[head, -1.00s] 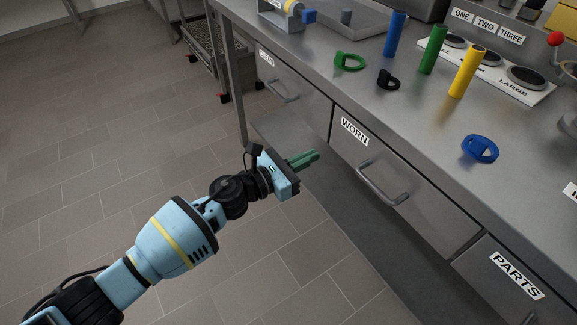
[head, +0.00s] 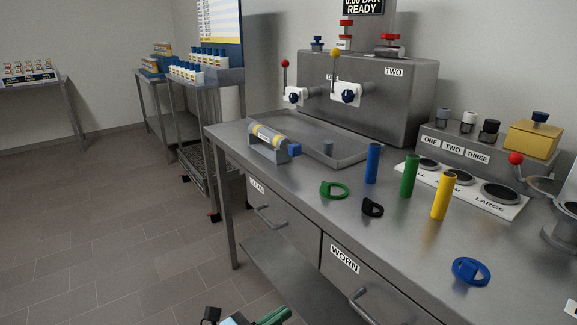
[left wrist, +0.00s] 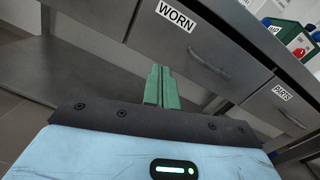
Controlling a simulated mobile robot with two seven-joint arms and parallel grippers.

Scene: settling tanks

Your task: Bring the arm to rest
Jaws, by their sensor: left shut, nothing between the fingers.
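My left gripper (head: 273,316) shows only at the bottom edge of the head view, low in front of the steel bench and below the drawer marked WORN (head: 350,285). In the left wrist view its two green fingers (left wrist: 161,88) lie together with nothing between them. They point toward the front of the WORN drawer (left wrist: 190,40) and are apart from it. Most of the left arm is out of the head view. My right gripper is not in view.
The steel bench (head: 415,245) carries a green ring (head: 334,190), a black ring (head: 372,207), a blue ring (head: 470,271) and blue, green and yellow cylinders (head: 442,196). Drawer handles (head: 365,306) stick out in front. The tiled floor (head: 120,255) at left is clear.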

